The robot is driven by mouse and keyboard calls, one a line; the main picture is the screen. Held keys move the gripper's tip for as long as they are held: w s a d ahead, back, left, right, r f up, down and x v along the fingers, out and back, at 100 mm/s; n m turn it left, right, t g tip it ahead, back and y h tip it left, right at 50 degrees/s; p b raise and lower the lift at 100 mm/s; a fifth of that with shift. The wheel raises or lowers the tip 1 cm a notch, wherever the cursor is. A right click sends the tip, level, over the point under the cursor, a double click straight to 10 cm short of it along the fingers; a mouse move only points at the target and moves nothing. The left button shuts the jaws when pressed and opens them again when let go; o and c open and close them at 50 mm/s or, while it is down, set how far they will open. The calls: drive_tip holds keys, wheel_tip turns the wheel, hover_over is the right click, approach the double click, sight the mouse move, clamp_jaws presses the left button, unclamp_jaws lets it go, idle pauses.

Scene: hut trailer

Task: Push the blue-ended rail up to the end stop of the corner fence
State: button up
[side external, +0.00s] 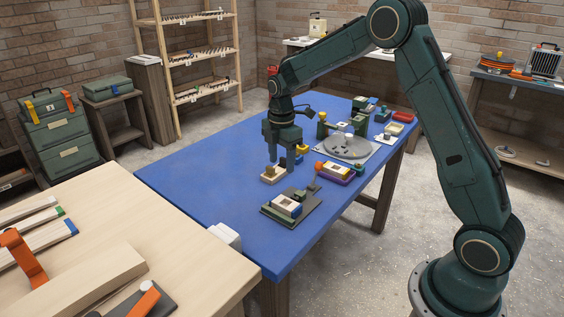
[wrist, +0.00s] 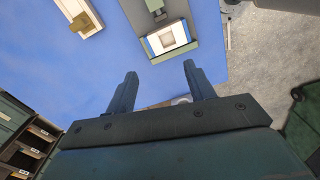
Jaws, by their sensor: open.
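A long pale rail with a blue end (side external: 50,238) lies on the wooden table at the left of the side view, beside a green-ended one. A short cream block with blue at its end (side external: 287,206) sits on a dark plate (side external: 307,219) on the blue table, also seen in the wrist view (wrist: 167,40). A grey-green upright piece stands at one edge of that plate. I cannot tell which of these is the fence. My gripper (side external: 282,160) is open and empty above the blue table; its spread fingers (wrist: 160,72) show in the wrist view, apart from the plate.
A cream piece with an olive block (side external: 274,174) stands close to my gripper. An orange bracket (side external: 22,258) stands on the wooden table. The blue table's left part is clear.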

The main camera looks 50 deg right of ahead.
sight(278, 199)
drive_tip(key=shift+w+a+r+n, duration=0.1)
drive_tip(key=shift+w+r+n, duration=0.2)
drive_tip(key=shift+w+n, duration=0.6)
drive_tip(key=shift+s, duration=0.25)
drive_tip(key=shift+f, duration=0.1)
drive_tip(key=shift+f, duration=6.8)
drive_tip(key=shift+c, duration=0.4)
drive_tip(key=c, duration=1)
drive_tip(key=o, duration=1.1)
drive_tip(key=shift+c, duration=0.2)
